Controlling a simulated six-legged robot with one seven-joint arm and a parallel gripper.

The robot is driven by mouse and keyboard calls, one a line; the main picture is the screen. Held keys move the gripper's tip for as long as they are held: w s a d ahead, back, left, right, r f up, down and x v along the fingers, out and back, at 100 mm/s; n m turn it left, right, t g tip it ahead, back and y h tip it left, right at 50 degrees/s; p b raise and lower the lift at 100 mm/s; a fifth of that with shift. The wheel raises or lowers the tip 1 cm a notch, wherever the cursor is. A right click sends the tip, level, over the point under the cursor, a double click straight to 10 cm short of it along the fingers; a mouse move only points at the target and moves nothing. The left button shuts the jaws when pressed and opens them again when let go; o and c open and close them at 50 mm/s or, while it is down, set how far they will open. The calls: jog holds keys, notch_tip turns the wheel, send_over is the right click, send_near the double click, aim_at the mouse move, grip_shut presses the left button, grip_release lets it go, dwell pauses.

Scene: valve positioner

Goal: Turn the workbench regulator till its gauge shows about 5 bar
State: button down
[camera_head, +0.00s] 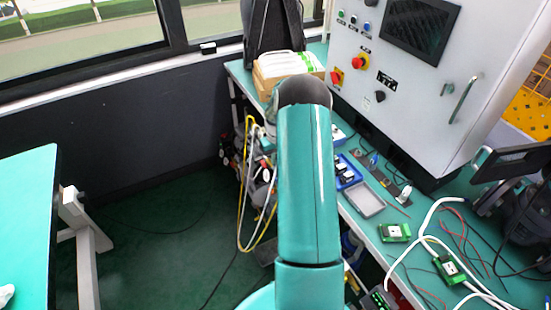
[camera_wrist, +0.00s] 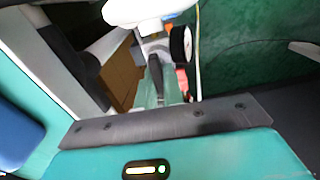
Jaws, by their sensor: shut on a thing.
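In the wrist view, the dark bar and teal body of my gripper (camera_wrist: 158,82) fill the lower part. Its narrow fingers point up and are shut on the regulator (camera_wrist: 154,46), a pale fitting just beyond them. The grip point itself is small and partly hidden. A round gauge (camera_wrist: 181,43) with a black rim sits just right of the fingers. It is seen at a steep angle, so neither needle nor reading can be made out. In the head view, my teal arm covers the middle, and my gripper and the regulator cannot be made out there.
The workbench (camera_head: 408,212) carries a grey control cabinet (camera_head: 420,75), a cardboard box (camera_head: 285,68), green circuit boards (camera_head: 394,232) and loose cables. Yellow and white hoses (camera_head: 243,200) hang beside its left edge. Another teal table (camera_head: 28,220) stands left, with open floor between.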

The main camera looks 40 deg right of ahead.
jog(key=shift+m, duration=0.6)
jog(key=shift+d, duration=0.1)
jog(key=c, duration=1.5)
grip_release()
notch_tip(320, 180, up, 14)
jog(key=shift+f, duration=0.1)
